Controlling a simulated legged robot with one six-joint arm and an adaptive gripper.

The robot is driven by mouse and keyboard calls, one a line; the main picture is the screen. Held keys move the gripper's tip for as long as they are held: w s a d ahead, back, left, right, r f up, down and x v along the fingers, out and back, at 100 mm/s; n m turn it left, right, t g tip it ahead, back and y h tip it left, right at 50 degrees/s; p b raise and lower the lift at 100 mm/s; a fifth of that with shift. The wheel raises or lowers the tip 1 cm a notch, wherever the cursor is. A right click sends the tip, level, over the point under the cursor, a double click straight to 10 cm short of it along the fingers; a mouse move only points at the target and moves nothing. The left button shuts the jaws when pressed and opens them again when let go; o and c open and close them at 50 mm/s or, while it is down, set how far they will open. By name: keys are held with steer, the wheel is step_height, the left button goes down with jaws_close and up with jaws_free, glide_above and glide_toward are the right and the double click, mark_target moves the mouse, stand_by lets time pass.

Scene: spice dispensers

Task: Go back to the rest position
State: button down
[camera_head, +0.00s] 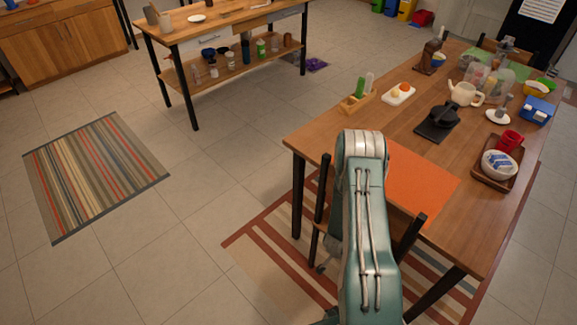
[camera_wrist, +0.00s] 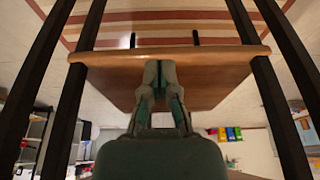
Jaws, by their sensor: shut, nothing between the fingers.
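My gripper (camera_wrist: 160,68) shows in the wrist view with its two fingers together and nothing between them. It is in front of a wooden panel (camera_wrist: 105,77) flanked by black posts. I cannot tell how far the fingers are from the panel. In the head view my teal arm rises from the bottom edge to a bend beside the dining table's near edge. My gripper is hidden there.
A black-framed chair (camera_head: 322,190) stands close to my arm. The floor around the striped mat (camera_head: 95,172) at left is open.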

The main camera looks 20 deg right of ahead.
steer(key=w+a+r+n+t+y, duration=0.15)
steer(key=w+r, duration=0.25)
steer(key=r, duration=0.4)
steer(key=w+a+r+n+h, duration=0.1)
steer(key=w+a+r, duration=0.1)
steer(key=w+r, duration=0.4)
steer(key=a+r+n+t+y, duration=0.15)
steer(key=a+r, duration=0.25)
steer(key=r, duration=0.6)
steer(key=a+r+n+y, duration=0.1)
steer(key=a+r+n, duration=0.15)
steer(key=r, duration=0.75)
steer(key=s+a+r+n, duration=0.2)
steer(key=s+a+r, duration=0.2)
steer(key=r, duration=0.3)
steer(key=s+a+r+n, duration=0.1)
steer(key=s+a+r, duration=0.3)
steer(key=r, duration=0.4)
steer(key=s+a+r+n, duration=0.1)
steer(key=s+r, duration=0.2)
steer(key=s, duration=0.4)
steer(key=s+a+r+n+t, duration=0.1)
steer(key=s+a+r+n, duration=0.1)
steer(key=s+r, duration=0.2)
steer(key=s, duration=0.3)
steer(key=shift+a, duration=0.25)
steer(key=shift+n, duration=0.25)
